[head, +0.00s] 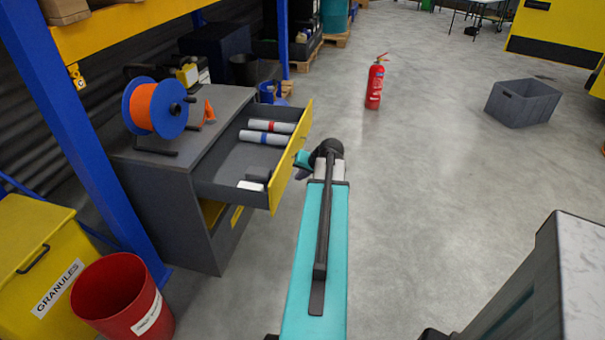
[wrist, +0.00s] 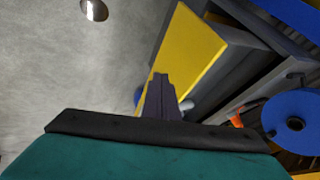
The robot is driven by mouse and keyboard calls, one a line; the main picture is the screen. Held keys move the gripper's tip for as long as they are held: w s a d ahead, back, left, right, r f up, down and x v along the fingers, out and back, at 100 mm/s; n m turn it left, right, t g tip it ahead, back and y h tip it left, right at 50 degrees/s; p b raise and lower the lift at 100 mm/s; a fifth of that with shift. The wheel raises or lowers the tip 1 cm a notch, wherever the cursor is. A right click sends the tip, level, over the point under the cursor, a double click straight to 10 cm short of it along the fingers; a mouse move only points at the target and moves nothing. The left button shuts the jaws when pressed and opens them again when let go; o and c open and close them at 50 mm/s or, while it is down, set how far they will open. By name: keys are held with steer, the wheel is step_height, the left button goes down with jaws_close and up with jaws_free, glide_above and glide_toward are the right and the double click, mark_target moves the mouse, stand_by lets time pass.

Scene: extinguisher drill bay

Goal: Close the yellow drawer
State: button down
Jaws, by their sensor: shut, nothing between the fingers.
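The yellow drawer (head: 290,155) is pulled well out of the grey cabinet (head: 180,195) in the head view. Its grey tray holds rolled white tubes with red and blue bands and a small white-and-dark item. Its yellow front also shows in the wrist view (wrist: 188,62). My gripper (head: 300,165) is at the outer side of the yellow front in the head view, partly hidden by my arm. In the wrist view my gripper (wrist: 160,82) has its fingers together and empty, with the tips close to the yellow front. Whether they touch it I cannot tell.
An orange cable reel (head: 155,107) stands on the cabinet top. A red bin (head: 122,297) and a yellow granules box (head: 38,255) are at lower left. A red extinguisher (head: 375,85) and a grey crate (head: 522,102) stand on the floor.

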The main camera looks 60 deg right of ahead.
mark_target(280, 182)
steer(key=w+f+p, duration=0.2)
steer(key=w+f, duration=0.3)
steer(key=w, duration=0.2)
stand_by(0.3)
steer(key=shift+w+d, duration=0.1)
steer(key=shift+w, duration=0.1)
